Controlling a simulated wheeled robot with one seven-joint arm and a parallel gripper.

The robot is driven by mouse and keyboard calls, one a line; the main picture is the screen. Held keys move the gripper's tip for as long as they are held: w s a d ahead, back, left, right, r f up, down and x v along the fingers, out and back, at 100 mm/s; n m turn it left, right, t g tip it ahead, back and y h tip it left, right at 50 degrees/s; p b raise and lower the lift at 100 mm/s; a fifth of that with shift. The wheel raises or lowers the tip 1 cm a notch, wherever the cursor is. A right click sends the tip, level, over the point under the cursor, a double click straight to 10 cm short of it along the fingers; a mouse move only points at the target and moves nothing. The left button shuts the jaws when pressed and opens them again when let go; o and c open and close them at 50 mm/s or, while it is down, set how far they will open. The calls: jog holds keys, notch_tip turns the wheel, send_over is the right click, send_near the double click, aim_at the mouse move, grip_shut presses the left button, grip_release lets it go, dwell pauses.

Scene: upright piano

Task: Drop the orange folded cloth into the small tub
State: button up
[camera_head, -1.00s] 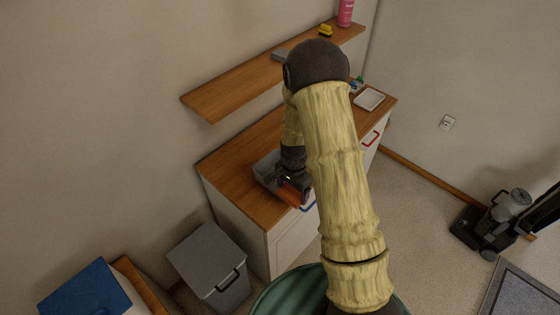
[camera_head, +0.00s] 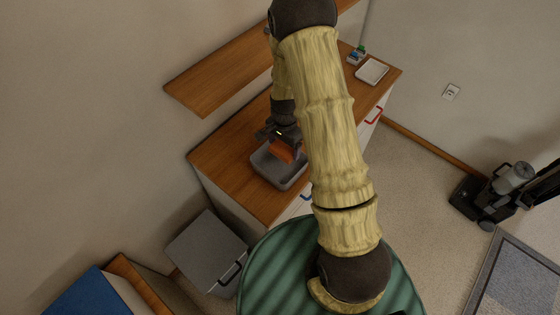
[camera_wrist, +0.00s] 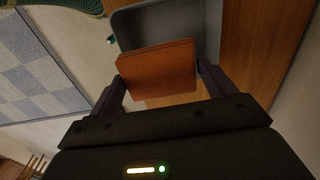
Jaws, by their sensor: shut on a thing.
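The orange folded cloth (camera_wrist: 158,68) is held between the two fingers of my gripper (camera_wrist: 160,85). In the head view the cloth (camera_head: 282,151) hangs from my gripper (camera_head: 287,146), over or just behind the far part of the small grey tub (camera_head: 282,180); I cannot tell the height. The tub sits on the wooden counter. In the wrist view the tub (camera_wrist: 205,20) shows beyond the cloth, and the cloth hides part of it. My arm hides part of the counter to the right of the tub.
A wooden shelf (camera_head: 215,82) juts from the wall above the counter (camera_head: 225,150). A white tray (camera_head: 372,70) and small coloured items (camera_head: 357,54) stand at the counter's far end. A grey lidded bin (camera_head: 207,252) stands on the floor at lower left.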

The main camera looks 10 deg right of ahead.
notch_tip(320, 180, down, 6)
jog(key=b, duration=0.4)
dwell(0.4)
jog(key=o, duration=0.8)
jog(key=shift+c, duration=0.2)
jog(key=shift+r, duration=0.1)
notch_tip(320, 180, up, 17)
jog(key=b, duration=0.3)
jog(key=shift+b, duration=0.4)
